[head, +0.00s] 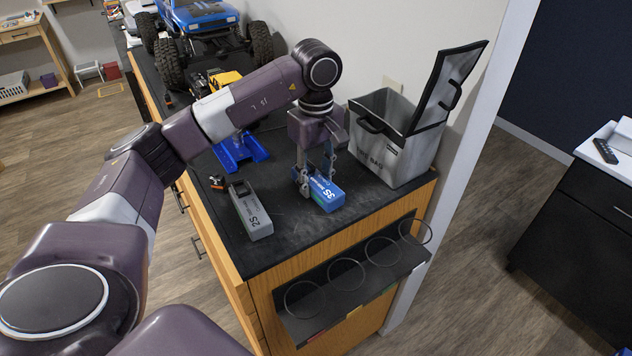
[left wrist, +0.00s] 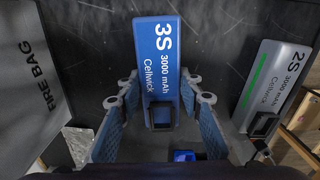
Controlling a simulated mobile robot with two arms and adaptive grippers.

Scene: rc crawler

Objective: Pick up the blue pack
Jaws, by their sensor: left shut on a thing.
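The blue pack (head: 329,194), marked 3S 3000 mAh, is at the front of the dark workbench top. In the left wrist view the blue pack (left wrist: 158,60) lies between my two fingers, its plug end toward the palm. My left gripper (head: 314,184) comes down over it from above and is shut on it; the fingers also flank its sides in the left wrist view (left wrist: 159,90). The pack is at or very near the bench surface; I cannot tell if there is a gap under it. My right gripper is not in view.
A grey 2S pack (head: 250,210) lies left of the blue pack. An open grey fire bag (head: 400,140) stands to its right. A blue stand (head: 240,150) and a blue crawler truck (head: 205,25) are farther back. A rack with rings (head: 355,285) hangs on the bench front.

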